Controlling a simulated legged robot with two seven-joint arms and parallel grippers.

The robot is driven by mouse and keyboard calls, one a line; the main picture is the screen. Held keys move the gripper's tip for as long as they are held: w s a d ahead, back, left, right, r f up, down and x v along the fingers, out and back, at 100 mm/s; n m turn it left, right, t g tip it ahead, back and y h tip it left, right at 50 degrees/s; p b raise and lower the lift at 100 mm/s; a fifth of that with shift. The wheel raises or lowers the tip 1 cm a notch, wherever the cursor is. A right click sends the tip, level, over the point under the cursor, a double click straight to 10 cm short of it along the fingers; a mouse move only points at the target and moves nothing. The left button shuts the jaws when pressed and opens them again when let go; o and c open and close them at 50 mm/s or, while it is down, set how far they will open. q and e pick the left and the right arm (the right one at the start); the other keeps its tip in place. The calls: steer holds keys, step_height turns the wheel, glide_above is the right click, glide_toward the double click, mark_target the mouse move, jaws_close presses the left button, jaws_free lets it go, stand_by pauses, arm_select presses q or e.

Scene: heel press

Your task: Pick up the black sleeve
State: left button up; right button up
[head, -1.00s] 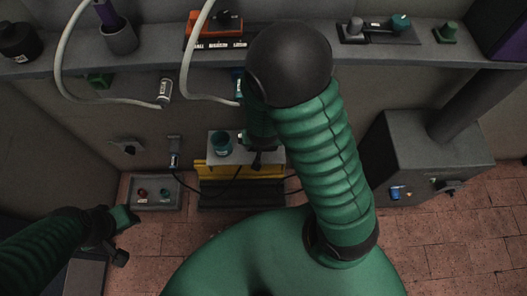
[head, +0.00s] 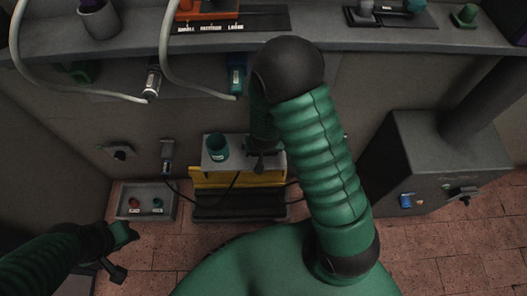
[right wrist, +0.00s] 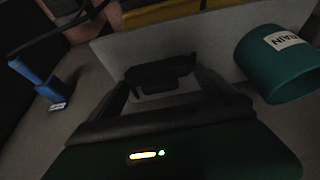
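My right gripper (right wrist: 162,82) is low over the grey top plate of the yellow and black stand. In the right wrist view a dark shape sits between its fingers; I cannot tell whether this is the black sleeve or the fingertips themselves. In the head view the right gripper (head: 260,164) is mostly hidden behind my own arm. No black sleeve can be clearly made out elsewhere. My left gripper (head: 118,252) hangs at the lower left with its fingers apart, near the floor tray and holding nothing visible.
A teal labelled cup (head: 217,147) stands on the plate (head: 240,164) beside the right gripper; it also shows in the right wrist view (right wrist: 280,65). A blue plug (right wrist: 38,78) with a cable is at left there. A shelf (head: 330,35) with hanging hoses runs behind. A grey cabinet (head: 430,165) stands right.

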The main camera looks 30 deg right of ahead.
steer(key=c, duration=1.1)
steer(key=shift+r, duration=0.1)
